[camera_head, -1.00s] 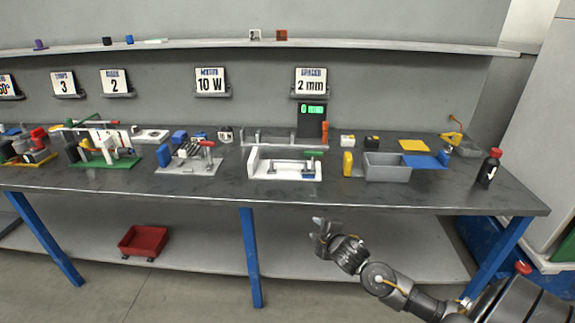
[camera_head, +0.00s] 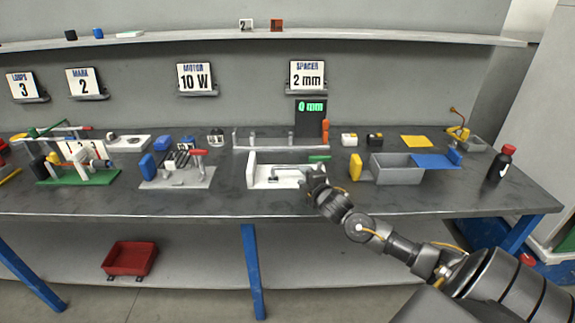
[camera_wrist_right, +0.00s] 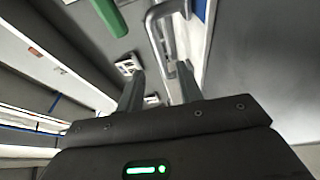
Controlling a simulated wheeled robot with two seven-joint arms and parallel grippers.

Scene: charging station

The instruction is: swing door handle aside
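A white fixture (camera_head: 262,184) stands near the front of the bench in the head view, with a grey bent bar handle (camera_head: 290,167) and a green-gripped lever (camera_head: 319,158). My right gripper (camera_head: 314,174) is at the fixture's right end, partly covering it. In the right wrist view the right gripper's two fingers (camera_wrist_right: 160,82) are apart, and the grey bar handle (camera_wrist_right: 152,28) lies just ahead, roughly in line with the gap. I cannot tell whether they touch it. The green grip (camera_wrist_right: 110,18) is to its left. My left gripper is not in view.
A grey bin (camera_head: 398,168) and a yellow block (camera_head: 355,167) stand right of the fixture. A clamp station with a red handle (camera_head: 198,153) is to the left. A dark bottle (camera_head: 499,165) stands at the far right. The bench's front strip is clear.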

